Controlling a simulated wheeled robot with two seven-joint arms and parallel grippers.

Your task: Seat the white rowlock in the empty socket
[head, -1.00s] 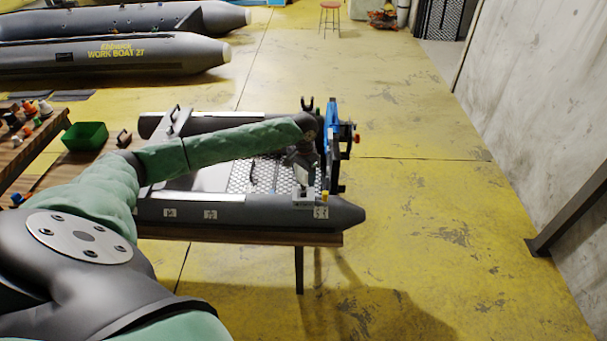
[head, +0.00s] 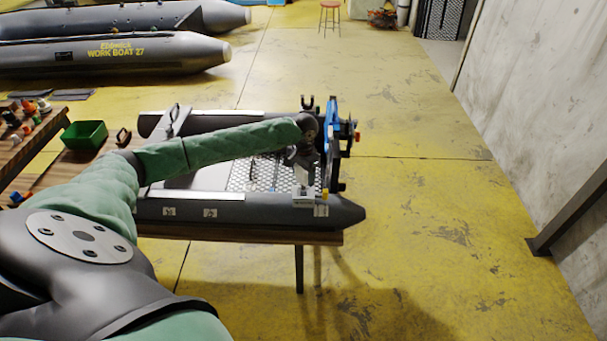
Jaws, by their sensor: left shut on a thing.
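My left gripper (head: 304,187) reaches over the near tube of the small grey boat (head: 262,211), close to its right end. It points down and is shut on a small white piece, which I take to be the white rowlock. The piece is too small and too covered by the fingers to show its shape or tilt. A pale mount (head: 304,203) lies on the tube right below the fingertips. The socket's opening is hidden, and I cannot tell whether the rowlock touches it. A dark forked rowlock (head: 307,103) stands upright on the far tube. My right gripper is out of view.
The boat rests on a wooden table (head: 240,235). A blue and black frame (head: 331,130) stands at its right end, close to my gripper. A green bin (head: 84,135) and several small parts are at the left. Open yellow floor lies to the right.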

